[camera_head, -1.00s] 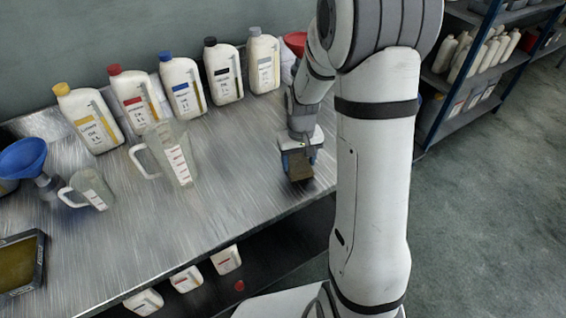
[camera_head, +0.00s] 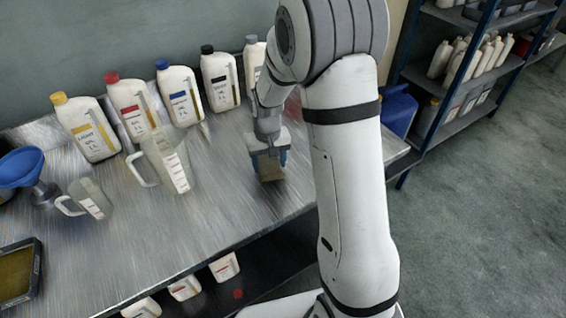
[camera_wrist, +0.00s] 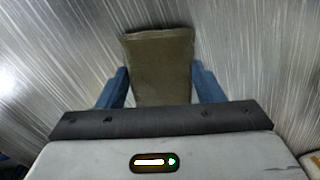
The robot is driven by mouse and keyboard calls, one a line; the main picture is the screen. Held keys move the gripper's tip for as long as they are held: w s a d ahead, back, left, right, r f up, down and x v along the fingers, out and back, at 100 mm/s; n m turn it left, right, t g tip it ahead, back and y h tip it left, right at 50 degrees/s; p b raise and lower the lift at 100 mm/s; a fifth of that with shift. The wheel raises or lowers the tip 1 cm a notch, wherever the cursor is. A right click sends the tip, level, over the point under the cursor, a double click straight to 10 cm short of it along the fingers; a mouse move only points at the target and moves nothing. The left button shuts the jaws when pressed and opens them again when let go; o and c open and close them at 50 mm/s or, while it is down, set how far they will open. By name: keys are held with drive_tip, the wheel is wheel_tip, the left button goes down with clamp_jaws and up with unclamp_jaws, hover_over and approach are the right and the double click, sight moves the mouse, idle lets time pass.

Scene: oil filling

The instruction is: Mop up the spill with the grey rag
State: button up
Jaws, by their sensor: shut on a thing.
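My gripper (camera_head: 269,159) is low over the metal bench, shut on a folded brownish-olive cloth, taken to be the rag (camera_head: 271,173). In the wrist view the rag (camera_wrist: 161,65) sits between the blue fingers of my gripper (camera_wrist: 160,80) and sticks out past them. Its lower end is at or just above the bench surface; I cannot tell whether it touches. I cannot make out a clear spill on the brushed metal, and the patch under the rag is hidden.
The bench top (camera_head: 215,205) is bare around the rag. A large clear jug (camera_head: 165,160) and a smaller jug (camera_head: 88,197) stand to the left, near a blue funnel (camera_head: 22,168). Several capped oil bottles (camera_head: 181,96) line the wall. A dark tray (camera_head: 37,270) sits front left.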

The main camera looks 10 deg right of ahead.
sight(286, 172)
drive_tip(key=shift+w+a, duration=0.1)
drive_tip(key=shift+a, duration=0.2)
drive_tip(key=d, duration=1)
drive_tip(key=shift+s+a+b, duration=0.1)
drive_tip(key=shift+s+a, duration=0.25)
drive_tip(key=shift+a, duration=0.5)
drive_tip(key=shift+s+a+b, duration=0.1)
drive_tip(key=shift+s+a, duration=0.2)
drive_tip(key=shift+a, duration=0.5)
drive_tip(key=shift+s+a+b, duration=0.1)
drive_tip(key=shift+s+a, duration=0.25)
drive_tip(key=shift+a, duration=0.5)
drive_tip(key=shift+r, duration=0.1)
wheel_tip(286, 172, up, 7)
drive_tip(key=p, duration=0.5)
